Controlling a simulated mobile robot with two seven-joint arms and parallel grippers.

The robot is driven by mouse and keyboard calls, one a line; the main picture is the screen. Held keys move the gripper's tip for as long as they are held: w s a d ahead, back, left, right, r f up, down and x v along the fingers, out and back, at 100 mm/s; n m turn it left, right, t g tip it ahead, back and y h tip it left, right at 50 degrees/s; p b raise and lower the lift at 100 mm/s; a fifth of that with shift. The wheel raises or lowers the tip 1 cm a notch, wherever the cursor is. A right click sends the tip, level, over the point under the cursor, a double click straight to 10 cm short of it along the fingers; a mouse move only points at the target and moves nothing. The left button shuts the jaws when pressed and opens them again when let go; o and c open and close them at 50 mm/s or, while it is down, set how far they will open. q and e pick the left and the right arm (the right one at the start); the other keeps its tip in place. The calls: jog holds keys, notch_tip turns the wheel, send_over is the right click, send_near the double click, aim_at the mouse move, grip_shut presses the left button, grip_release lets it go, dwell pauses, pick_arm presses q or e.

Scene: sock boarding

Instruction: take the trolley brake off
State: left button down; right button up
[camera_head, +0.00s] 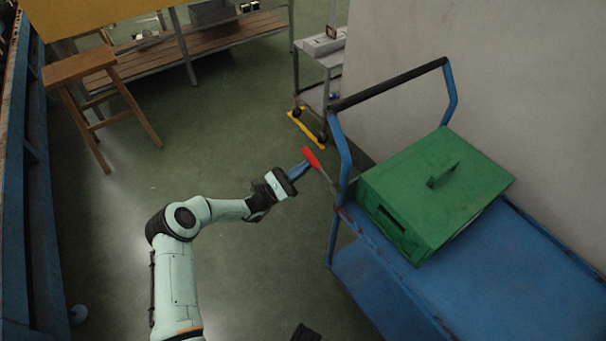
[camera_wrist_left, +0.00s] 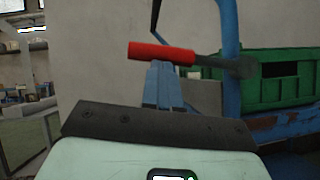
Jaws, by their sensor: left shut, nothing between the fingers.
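The blue trolley (camera_head: 480,270) stands at the right with a black-gripped push handle (camera_head: 388,84). Its brake lever has a red grip (camera_head: 311,158) on a grey metal arm, beside the trolley's handle post. In the left wrist view the red grip (camera_wrist_left: 161,53) lies across the picture just beyond my fingertips. My left gripper (camera_head: 302,167) is shut and empty, its blue fingers right at the red grip; I cannot tell whether they touch it. The left gripper also shows in the left wrist view (camera_wrist_left: 162,85).
A grey cart (camera_head: 318,65) with a yellow wheel piece, a wooden stool (camera_head: 90,75) and a slatted bench (camera_head: 210,38) stand farther back. The floor around my left arm is clear.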

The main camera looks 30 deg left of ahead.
pick_arm(q)
jog(key=shift+d+r+m+g+h+p, duration=0.1)
jog(key=shift+r+m+g+h+p, duration=0.1)
jog(key=shift+r+m+g+h, duration=0.65)
jog(key=shift+d+r+m+g+h+p, duration=0.1)
jog(key=shift+r+m+g+h+p, duration=0.2)
jog(key=shift+m, duration=1)
jog(key=shift+r+m+g+h+p, duration=0.15)
jog(key=shift+r+m+g+h, duration=0.35)
jog(key=shift+r+m, duration=0.4)
pick_arm(e)
jog(key=shift+s+a+r+g, duration=0.2)
jog(key=shift+s+a+r, duration=0.15)
jog(key=shift+s, duration=0.25)
jog(key=shift+s+a+r+g, duration=0.2)
jog(key=shift+s+a+r, duration=0.05)
jog(key=shift+s+r, duration=0.25)
pick_arm(q)
jog(key=shift+m+g, duration=0.25)
pick_arm(e)
jog(key=shift+s, duration=0.1)
pick_arm(q)
jog(key=shift+f, duration=0.1)
pick_arm(e)
jog(key=shift+f, duration=0.1)
